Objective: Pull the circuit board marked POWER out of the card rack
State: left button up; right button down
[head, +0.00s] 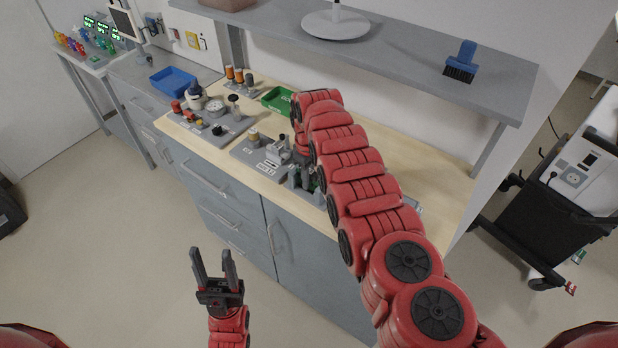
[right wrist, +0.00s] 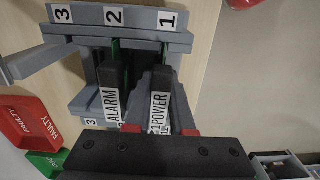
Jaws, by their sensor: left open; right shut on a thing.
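The card rack (right wrist: 131,38) fills the upper middle of the right wrist view, its slots numbered 3, 2, 1 from left to right. The POWER board (right wrist: 160,112), with a black handle and white label, sits at slot 1. The ALARM board (right wrist: 111,107) stands to its left at slot 2. My right gripper (right wrist: 161,82) is shut on the POWER board's handle, one grey finger on each side. In the head view my right arm partly hides the rack. My left gripper (head: 212,255) is open and empty, low over the floor in front of the cabinets.
A red tray marked FAULTY (right wrist: 30,120) and a green tray (right wrist: 45,163) lie left of the rack in the right wrist view. The green tray shows in the head view (head: 278,99). A shelf (head: 400,55) overhangs the bench. The bench right of my right arm looks mostly clear.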

jog(key=shift+r, duration=0.1)
notch_tip(320, 180, up, 6)
jog(key=p, duration=0.5)
jog(key=shift+p, duration=0.35)
jog(key=shift+r+p, duration=1)
jog(key=shift+r, duration=0.25)
jog(key=shift+f, duration=0.1)
